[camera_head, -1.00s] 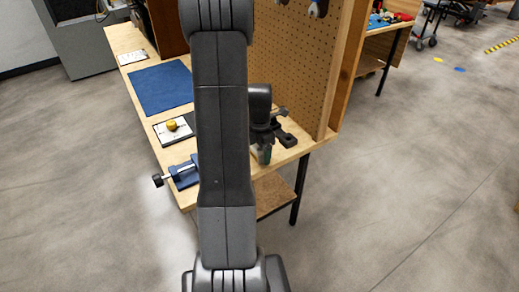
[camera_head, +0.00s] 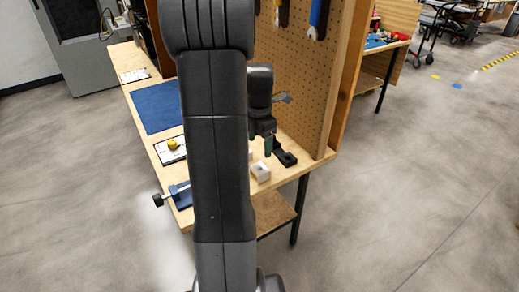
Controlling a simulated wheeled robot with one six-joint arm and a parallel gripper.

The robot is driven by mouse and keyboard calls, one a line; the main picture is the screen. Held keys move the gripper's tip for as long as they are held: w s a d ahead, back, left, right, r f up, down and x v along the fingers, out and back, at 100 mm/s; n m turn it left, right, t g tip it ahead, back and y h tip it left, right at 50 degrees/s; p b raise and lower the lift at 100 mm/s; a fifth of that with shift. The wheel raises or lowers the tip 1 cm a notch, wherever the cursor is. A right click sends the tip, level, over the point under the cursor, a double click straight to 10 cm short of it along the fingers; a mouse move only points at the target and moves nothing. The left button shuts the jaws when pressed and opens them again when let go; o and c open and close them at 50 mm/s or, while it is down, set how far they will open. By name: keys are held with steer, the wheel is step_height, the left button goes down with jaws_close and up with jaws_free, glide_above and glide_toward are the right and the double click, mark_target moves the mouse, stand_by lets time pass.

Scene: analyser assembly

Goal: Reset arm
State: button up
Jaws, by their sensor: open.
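My gripper (camera_head: 268,147) shows just right of my arm, above the right part of the wooden workbench (camera_head: 318,156). Its dark fingers point down and look open, with nothing seen between them. A small white block (camera_head: 261,172) lies on the bench below my gripper, apart from it. A black fixture (camera_head: 285,156) sits on the bench just right of the fingers. My arm hides the middle of the bench.
A blue mat (camera_head: 158,107), a white plate with a yellow knob (camera_head: 172,144) and a blue vise (camera_head: 182,195) are on the bench left of my arm. A pegboard (camera_head: 302,85) with hanging tools rises behind my gripper. Open floor lies to the right.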

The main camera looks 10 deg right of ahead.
mark_target(259, 168)
stand_by(0.4)
step_height(259, 168, down, 12)
steer(key=shift+r, duration=1.6)
